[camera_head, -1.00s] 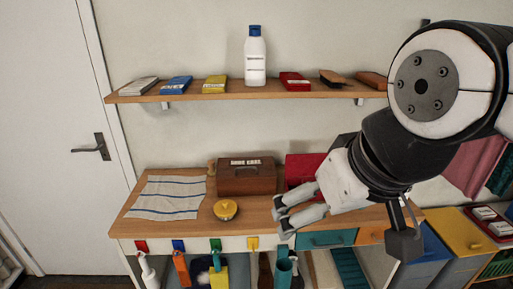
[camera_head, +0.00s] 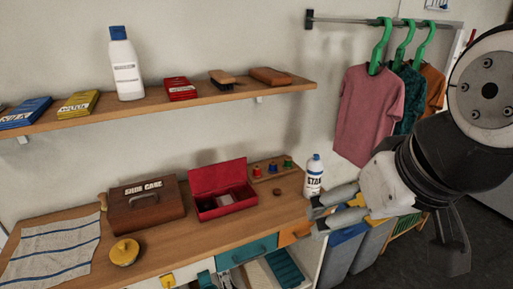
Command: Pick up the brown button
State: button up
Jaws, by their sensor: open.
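A small brown disc (camera_head: 277,192), which looks like the brown button, lies on the wooden counter (camera_head: 180,246) between the open red box (camera_head: 220,190) and the white bottle. It is too small to see its holes. My gripper (camera_head: 315,214) is open and empty at the counter's right front edge. Its fingers point left, to the right of and nearer than the disc, with a clear gap between. The open red box holds small items that I cannot make out.
A white bottle with a blue cap (camera_head: 314,176) stands just behind my fingertips. A board with coloured spools (camera_head: 270,170) lies behind the disc. A brown shoe care box (camera_head: 145,205) and yellow tin (camera_head: 125,252) are at left. A shelf (camera_head: 190,102) runs above.

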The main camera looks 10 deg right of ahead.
aim_at(277, 191)
jog(key=i+l+u, duration=0.25)
jog(key=i, duration=0.15)
jog(key=i+l+u, duration=0.3)
jog(key=i+l, duration=0.05)
jog(key=i, duration=0.05)
